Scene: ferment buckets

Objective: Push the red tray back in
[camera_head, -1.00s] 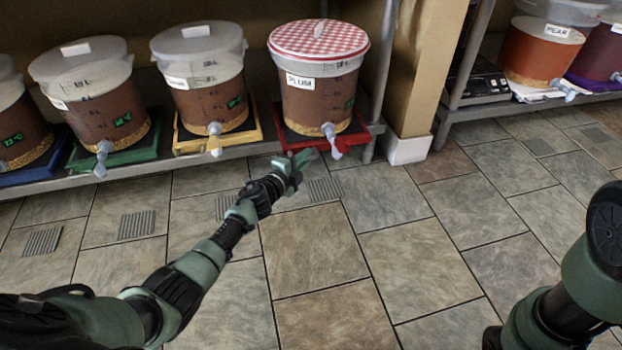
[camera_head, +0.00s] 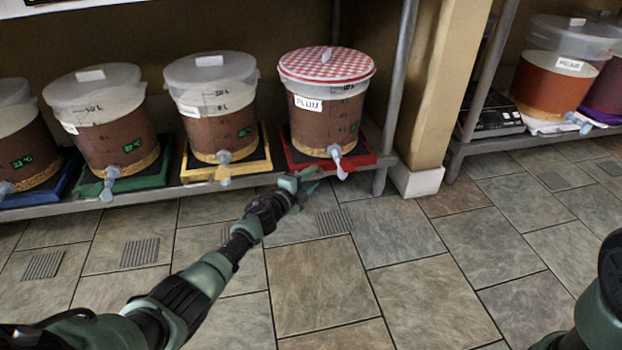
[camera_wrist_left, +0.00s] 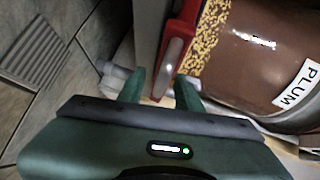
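The red tray (camera_head: 364,159) lies on the low shelf under the bucket labelled PLUM (camera_head: 322,112), which has a red-checked lid. The bucket's pale spigot (camera_head: 337,160) hangs over the tray's front edge. My left gripper (camera_head: 308,182) is low in front of the tray's front left part. In the left wrist view its two fingers (camera_wrist_left: 161,91) are spread with a gap between them. I cannot tell whether a finger touches the tray. My right gripper is out of view.
A yellow tray (camera_head: 262,163), a green tray (camera_head: 150,181) and a blue tray (camera_head: 55,192) with buckets stand to the left on the same shelf. A shelf post (camera_head: 398,90) and a wall pillar (camera_head: 440,90) are on the right. The tiled floor is open in front.

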